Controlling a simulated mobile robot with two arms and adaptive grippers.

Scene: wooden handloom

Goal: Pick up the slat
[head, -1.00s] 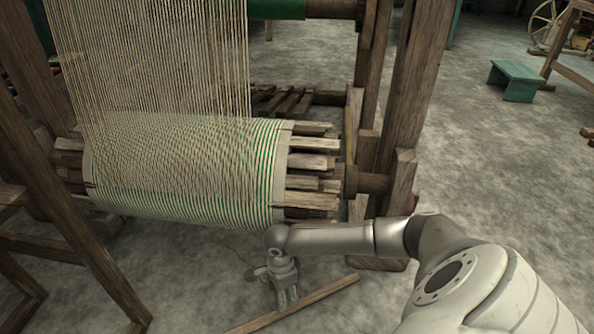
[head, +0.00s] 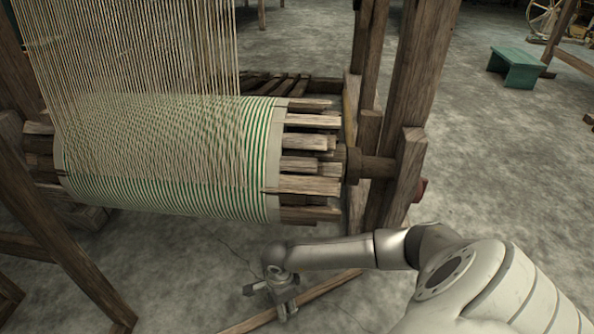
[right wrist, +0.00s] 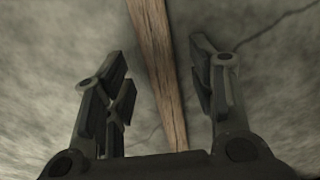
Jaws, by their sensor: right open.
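The slat (head: 327,287) is a long, thin piece of brown wood lying on the concrete floor in front of the loom, slanting from lower left to upper right in the head view. My right gripper (head: 288,312) points down at it, and the wrist hides the middle of the slat. In the right wrist view the slat (right wrist: 158,70) runs between the two open fingers of my right gripper (right wrist: 165,90), with free space on both sides. No contact shows, and I cannot tell the exact height above the slat. My left gripper is not in view.
The loom's beam wrapped in green-striped cloth (head: 170,160) stands just behind the slat. A wooden loom post (head: 410,90) rises behind my right arm. A leaning wooden frame (head: 60,250) is at left. A green stool (head: 515,66) stands far right; floor between is clear.

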